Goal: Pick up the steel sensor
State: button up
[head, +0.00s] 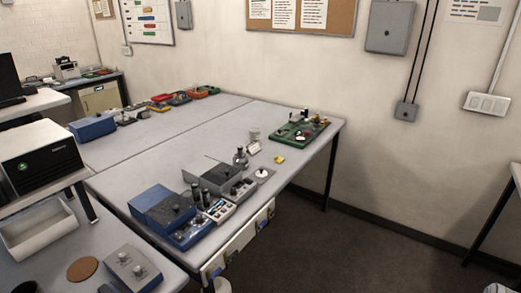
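A small grey, metallic-looking upright piece (241,158) stands near the middle of the long grey table (190,150). It may be the steel sensor, but it is too small to tell. A pale, short cylinder (255,135) stands behind it and to its right, also too small to identify for sure. My gripper does not show in the head view.
Blue and grey instrument boxes (163,207) crowd the table's near end. A green board with parts (300,129) lies at the right far corner. A round white disc (263,173) and a yellow piece (279,159) lie near the right edge. Dark floor (350,250) is open at right.

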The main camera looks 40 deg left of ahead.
aim_at(240, 149)
jog(key=u, duration=0.15)
jog(key=i, duration=1.5)
jog(key=u, duration=0.8)
jog(key=i, duration=0.55)
jog(key=u, duration=0.8)
jog(key=i, duration=0.5)
jog(key=u, duration=0.25)
jog(key=k, duration=0.6)
jog(key=u, duration=0.15)
jog(key=i, duration=0.3)
